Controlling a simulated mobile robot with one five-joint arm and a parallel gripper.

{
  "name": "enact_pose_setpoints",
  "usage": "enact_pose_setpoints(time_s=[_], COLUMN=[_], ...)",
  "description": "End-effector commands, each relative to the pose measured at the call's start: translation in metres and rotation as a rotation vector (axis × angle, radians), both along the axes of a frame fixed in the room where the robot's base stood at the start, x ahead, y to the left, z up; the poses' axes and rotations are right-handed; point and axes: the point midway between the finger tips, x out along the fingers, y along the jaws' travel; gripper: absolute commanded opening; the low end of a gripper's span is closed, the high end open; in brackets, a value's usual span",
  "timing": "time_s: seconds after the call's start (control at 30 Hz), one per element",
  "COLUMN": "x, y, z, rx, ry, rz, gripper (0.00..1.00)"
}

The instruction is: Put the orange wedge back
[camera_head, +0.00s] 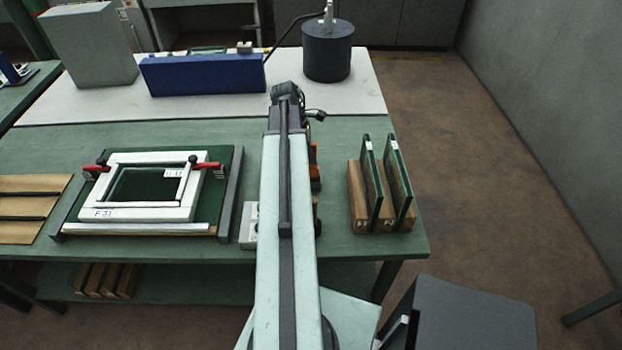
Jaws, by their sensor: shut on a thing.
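My arm runs up the middle of the view, and its dark wrist (286,95) is over the far part of the green bench. My gripper (316,115) shows only as a small dark part at the wrist's right side; its fingertips are hidden. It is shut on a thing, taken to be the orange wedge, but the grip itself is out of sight. Orange pieces (315,182) show just right of the arm, partly covered by it. I cannot tell whether they are held or stand on the bench.
A white frame (103,212) under red-handled clamps lies on a green board at left. A wooden rack (357,200) with two upright green panels stands at right. A blue box (205,76) and dark cylinder (328,55) stand behind. A grey-white block (247,228) sits beside my arm.

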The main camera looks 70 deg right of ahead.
Motion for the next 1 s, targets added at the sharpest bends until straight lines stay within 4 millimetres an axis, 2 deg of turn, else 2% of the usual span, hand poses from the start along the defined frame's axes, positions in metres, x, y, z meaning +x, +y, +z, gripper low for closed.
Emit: enact_pose_setpoints(time_s=[0.03,0.23,0.47,0.7,0.87,0.9,0.93,1.0], x=[0.000,0.000,-0.001,-0.001,-0.001,-0.001,-0.001,-0.001], y=[0.000,0.000,0.000,-0.001,-0.001,-0.001,-0.001,-0.001], z=[-0.019,-0.021,-0.058,-0.054,-0.059,-0.057,-0.057,-0.057], rx=[0.000,0.000,0.000,0.000,0.000,0.000,0.000,0.000], ry=[0.000,0.000,0.000,0.000,0.000,0.000,0.000,0.000], rz=[0.000,0.000,0.000,0.000,0.000,-0.001,-0.001,-0.001], gripper=[0.00,0.00,0.00,0.00,0.00,0.29,0.37,0.40])
